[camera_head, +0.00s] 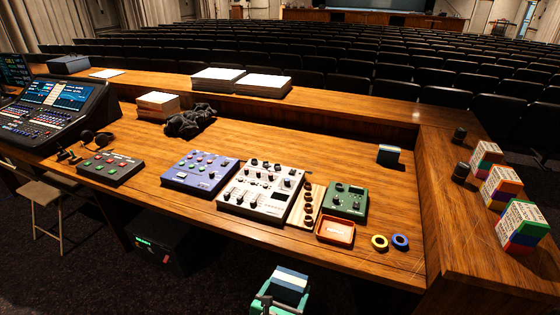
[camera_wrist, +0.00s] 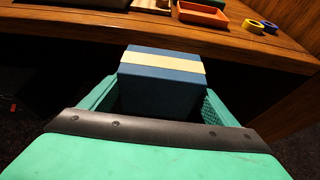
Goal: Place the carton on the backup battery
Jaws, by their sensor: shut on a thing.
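A blue carton (camera_head: 290,280) with a pale band across its top is at the bottom of the head view, in front of the desk. My green gripper (camera_head: 281,296) is shut on it. In the wrist view the carton (camera_wrist: 162,75) sits between the two green fingers (camera_wrist: 160,100), its lower part hidden. A black box with a small green display, which looks like the backup battery (camera_head: 158,242), stands on the floor under the desk, left of my gripper. Its top is partly shadowed by the desk edge.
The wooden desk (camera_head: 150,195) overhangs the black box. On it are a purple device (camera_head: 200,171), a white mixer (camera_head: 262,190), a green pedal (camera_head: 345,199), an orange tray (camera_head: 336,230) and tape rolls (camera_head: 380,242). A stool (camera_head: 42,195) stands at left. Carpet between gripper and box looks clear.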

